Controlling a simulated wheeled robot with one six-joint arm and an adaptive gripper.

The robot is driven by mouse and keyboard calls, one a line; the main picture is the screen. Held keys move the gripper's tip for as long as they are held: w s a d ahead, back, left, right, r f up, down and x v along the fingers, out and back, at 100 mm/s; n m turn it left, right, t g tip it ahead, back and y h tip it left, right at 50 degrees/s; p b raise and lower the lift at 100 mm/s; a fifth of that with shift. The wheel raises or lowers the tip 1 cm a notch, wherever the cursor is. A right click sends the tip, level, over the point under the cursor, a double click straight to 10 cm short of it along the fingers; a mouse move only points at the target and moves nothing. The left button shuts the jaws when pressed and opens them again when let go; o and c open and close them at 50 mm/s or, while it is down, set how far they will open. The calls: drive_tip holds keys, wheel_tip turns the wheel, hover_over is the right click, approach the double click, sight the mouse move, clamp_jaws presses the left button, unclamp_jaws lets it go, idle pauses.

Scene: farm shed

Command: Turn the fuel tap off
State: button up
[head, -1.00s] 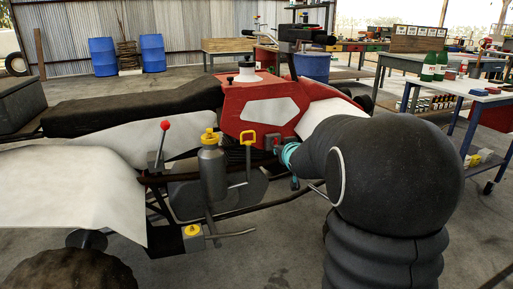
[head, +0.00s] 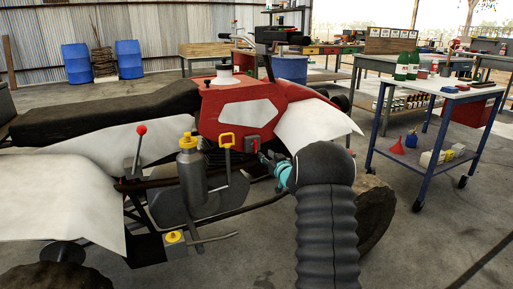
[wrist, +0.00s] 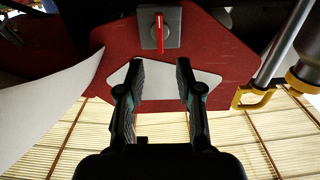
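The fuel tap (head: 252,143) is a small grey block with a red lever on the red tank's lower edge. In the wrist view the grey block (wrist: 169,28) is at the top, and its red lever (wrist: 159,31) stands vertical in that picture. My gripper (wrist: 159,66) is open and empty, its two dark fingers pointing toward the tap. The lever lies beyond the fingertips, roughly in line with the gap, and appears apart from them. In the head view my arm and teal wrist reach in just right of and below the tap; the fingertips are hard to make out.
The red and white quad bike (head: 236,112) fills the middle. A blue-framed trolley (head: 428,158) is at the right. Concrete floor is open at the lower right.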

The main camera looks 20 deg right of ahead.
sight(256, 146)
drive_tip(key=w, duration=0.9)
drive_tip(key=shift+w+a+p, duration=0.2)
drive_tip(key=shift+w+p, duration=0.05)
drive_tip(key=shift+p, duration=0.15)
clamp_jaws()
